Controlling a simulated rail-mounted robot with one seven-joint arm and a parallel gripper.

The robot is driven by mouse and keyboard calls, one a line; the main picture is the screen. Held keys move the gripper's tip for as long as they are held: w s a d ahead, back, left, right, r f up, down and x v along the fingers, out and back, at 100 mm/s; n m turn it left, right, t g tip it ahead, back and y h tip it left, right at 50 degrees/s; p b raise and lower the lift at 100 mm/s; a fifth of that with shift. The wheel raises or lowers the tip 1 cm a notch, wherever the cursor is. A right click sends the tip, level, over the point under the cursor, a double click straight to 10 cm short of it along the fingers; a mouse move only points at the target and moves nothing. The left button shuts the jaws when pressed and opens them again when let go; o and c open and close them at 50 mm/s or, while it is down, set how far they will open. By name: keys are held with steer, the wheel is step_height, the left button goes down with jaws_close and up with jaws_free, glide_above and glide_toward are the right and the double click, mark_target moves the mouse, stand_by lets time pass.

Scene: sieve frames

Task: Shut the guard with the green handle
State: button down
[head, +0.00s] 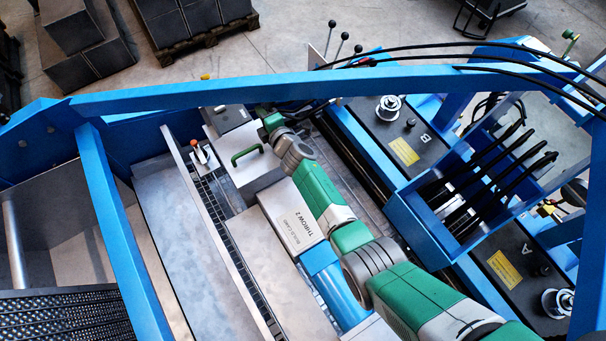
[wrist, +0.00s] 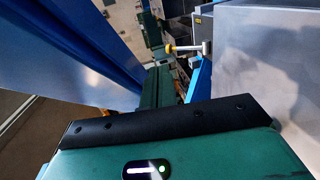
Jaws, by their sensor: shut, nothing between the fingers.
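The green handle (head: 247,154) is a bent bar on top of a grey metal guard (head: 262,172), left of my arm in the head view. I cannot tell from this angle how far open the guard stands. My green and grey arm reaches up from the lower right, its far end beside and beyond the handle, apart from it in the picture. In the wrist view my gripper (wrist: 160,86) is shut and empty, beyond its green body and black edge. The handle is not clearly seen there.
A blue beam (head: 300,88) crosses above the far end of my arm. A white box marked THROW 2 (head: 291,218) lies close beside the arm. An orange-topped lever (head: 198,152) stands left of the guard. A yellow-tipped knob (wrist: 170,48) is near the gripper in the wrist view.

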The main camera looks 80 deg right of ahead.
stand_by(0.5)
steer(key=p+v, duration=0.4)
steer(key=v, duration=0.3)
steer(key=shift+s+a+p, duration=0.25)
steer(key=shift+a+p, duration=0.05)
steer(key=shift+p, duration=0.1)
